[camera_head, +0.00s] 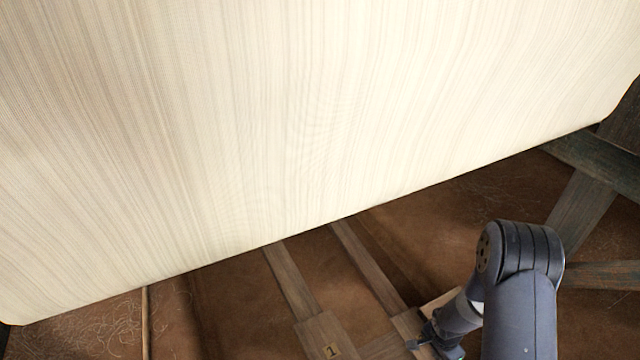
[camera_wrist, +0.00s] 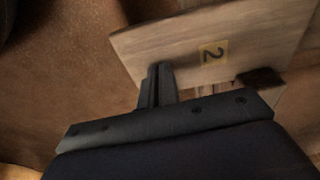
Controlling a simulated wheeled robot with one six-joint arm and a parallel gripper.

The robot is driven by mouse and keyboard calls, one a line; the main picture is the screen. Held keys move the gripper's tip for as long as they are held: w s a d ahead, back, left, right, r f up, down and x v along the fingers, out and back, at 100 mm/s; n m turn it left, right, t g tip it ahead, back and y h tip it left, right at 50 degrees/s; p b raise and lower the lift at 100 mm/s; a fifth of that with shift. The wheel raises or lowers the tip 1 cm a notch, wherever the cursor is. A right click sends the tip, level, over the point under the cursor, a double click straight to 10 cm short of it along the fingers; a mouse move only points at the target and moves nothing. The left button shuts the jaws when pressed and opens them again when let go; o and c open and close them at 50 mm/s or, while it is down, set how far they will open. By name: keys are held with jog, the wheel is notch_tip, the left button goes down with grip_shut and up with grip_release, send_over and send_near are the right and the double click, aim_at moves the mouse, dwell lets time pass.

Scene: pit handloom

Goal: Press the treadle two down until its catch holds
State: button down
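The treadle two (camera_head: 368,262) is a long wooden bar beside treadle one in the head view. Its wide wooden pad (camera_wrist: 150,45) fills the upper part of the wrist view, with a yellow label reading 2 (camera_wrist: 213,52). My gripper (camera_wrist: 158,68) has its two dark fingers together, with nothing between them. The fingertips overlap the pad's near edge in the wrist view; I cannot tell whether they touch it. In the head view my gripper (camera_head: 414,343) is at the pad end of treadle two, partly hidden by my arm. The catch cannot be made out clearly.
Treadle one (camera_head: 290,280), labelled 1, lies left of treadle two. A large pale sheet of warp threads (camera_head: 300,120) hangs above and hides the treadles' far ends. Dark wooden frame beams (camera_head: 585,205) stand at the right. The brown pit floor (camera_head: 235,310) lies below.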

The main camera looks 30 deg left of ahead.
notch_tip(320, 180, up, 14)
jog(key=p, duration=0.7)
jog(key=shift+r, duration=0.25)
jog(key=c, duration=2.2)
grip_release()
